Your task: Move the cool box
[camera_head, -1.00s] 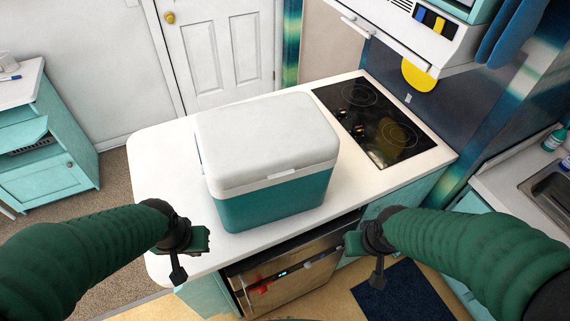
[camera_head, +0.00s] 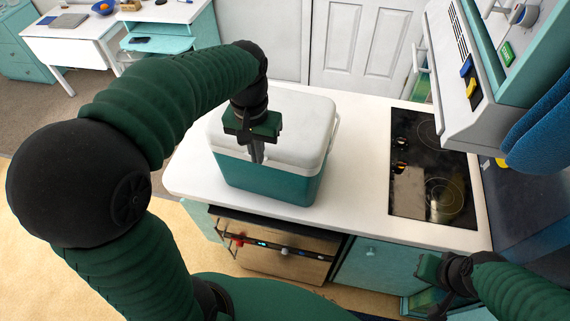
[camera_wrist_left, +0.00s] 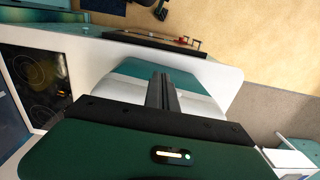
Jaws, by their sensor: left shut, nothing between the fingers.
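The cool box (camera_head: 272,184) has a teal body, a white lid and a pale handle at its right side. It stands upright on the white counter (camera_head: 365,205), lid closed. My left gripper (camera_head: 257,155) is shut and empty, pointing down in front of the lid's near part; whether it touches the box I cannot tell. In the left wrist view its fingers (camera_wrist_left: 162,90) are together, with the cool box (camera_wrist_left: 140,68) behind them, partly hidden by the gripper body. My right gripper (camera_head: 437,310) is low at the right, away from the box; its jaws do not show clearly.
A black cooktop (camera_head: 432,170) lies right of the box. An oven (camera_head: 280,250) is under the counter. A wall unit (camera_head: 475,60) overhangs at the upper right. A white table (camera_head: 85,40) and teal desk (camera_head: 165,38) stand back left. Bare counter lies around the box.

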